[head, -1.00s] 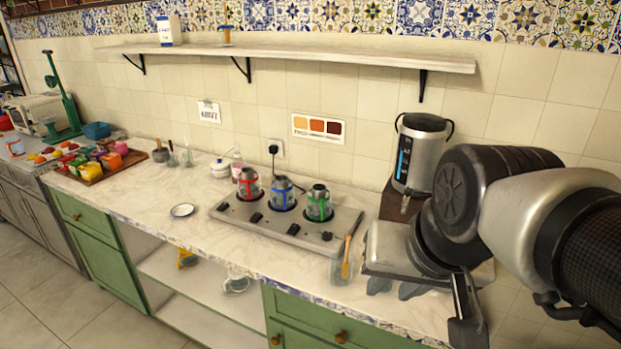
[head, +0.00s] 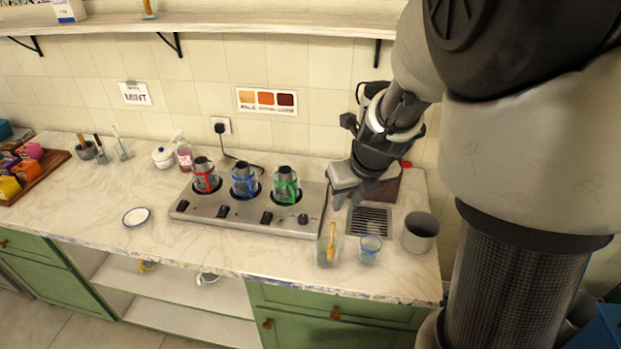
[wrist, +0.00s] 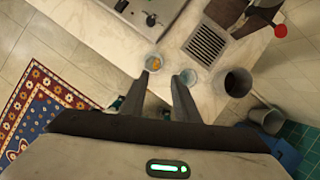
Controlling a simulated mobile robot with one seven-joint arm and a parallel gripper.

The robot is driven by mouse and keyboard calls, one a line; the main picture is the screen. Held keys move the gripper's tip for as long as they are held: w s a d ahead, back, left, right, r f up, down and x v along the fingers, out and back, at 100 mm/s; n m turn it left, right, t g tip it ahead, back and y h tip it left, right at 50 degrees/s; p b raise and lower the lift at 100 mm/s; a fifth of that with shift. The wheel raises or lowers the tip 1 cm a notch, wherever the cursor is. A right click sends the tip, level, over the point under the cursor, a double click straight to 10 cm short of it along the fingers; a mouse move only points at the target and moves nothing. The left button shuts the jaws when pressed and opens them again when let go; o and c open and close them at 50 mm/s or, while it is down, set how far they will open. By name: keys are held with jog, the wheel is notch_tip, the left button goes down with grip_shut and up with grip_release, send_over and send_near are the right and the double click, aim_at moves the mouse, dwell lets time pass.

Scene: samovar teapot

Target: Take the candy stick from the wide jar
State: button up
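An orange-yellow stick (head: 331,238), which I take to be the candy stick, stands tilted in a clear glass jar (head: 327,257) near the counter's front edge. In the wrist view the orange (wrist: 155,64) shows small inside the jar, near the left fingertip. A second clear, blue-tinted glass (head: 370,252) stands just right of the jar; it also shows in the wrist view (wrist: 187,77), partly behind the right fingertip. My gripper (head: 349,200) is above and behind these vessels, fingers pointing down. It is open and empty, with a clear gap between the fingertips (wrist: 167,76).
A grey cup (head: 420,233) stands to the right, and a grated drip tray (head: 369,221) lies behind. A hob (head: 250,218) with several pots is at left. The samovar is mostly hidden by my arm. A shelf (head: 220,24) runs above.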

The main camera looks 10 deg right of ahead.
aim_at(334, 226)
jog(key=shift+s+a+b+x, duration=0.15)
jog(key=shift+b+x, duration=0.85)
jog(key=shift+x, duration=1.75)
jog(key=shift+s+b+x, duration=0.1)
jog(key=shift+b+x, duration=0.95)
jog(key=shift+x, duration=1.7)
jog(key=shift+s+a+b+x, duration=0.15)
jog(key=shift+b+x, duration=0.85)
jog(key=shift+x, duration=1.8)
jog(key=shift+f, duration=0.1)
grip_shut()
